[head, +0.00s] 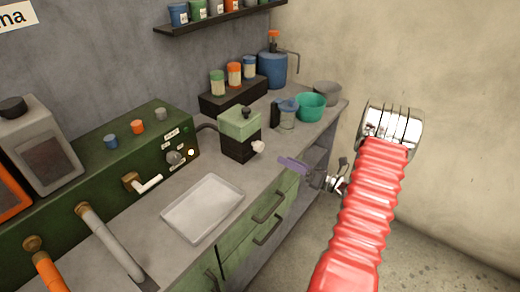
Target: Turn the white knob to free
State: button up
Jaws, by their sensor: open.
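A white knob (258,147) sticks out from the right side of a small machine (240,133) with a pale green top and a black base. The machine stands on the grey worktop. Any marking for free on it is too small to make out. My gripper (325,177) is open, to the right of and lower in the picture than the knob, apart from it. It is by the worktop's front edge. A flat purple piece (292,164) shows at its left side; I cannot tell whether it is part of the gripper.
A shallow white tray (203,208) lies left of the machine. A dark green panel (120,155) with knobs and a white lever (148,185) stands behind. A glass jug (287,115) and a teal bowl (310,106) stand behind right. Green drawers (245,235) are below.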

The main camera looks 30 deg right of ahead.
aim_at(262, 148)
jog(key=x, duration=1.3)
jog(key=shift+w+a, duration=0.1)
jog(key=shift+c, duration=0.3)
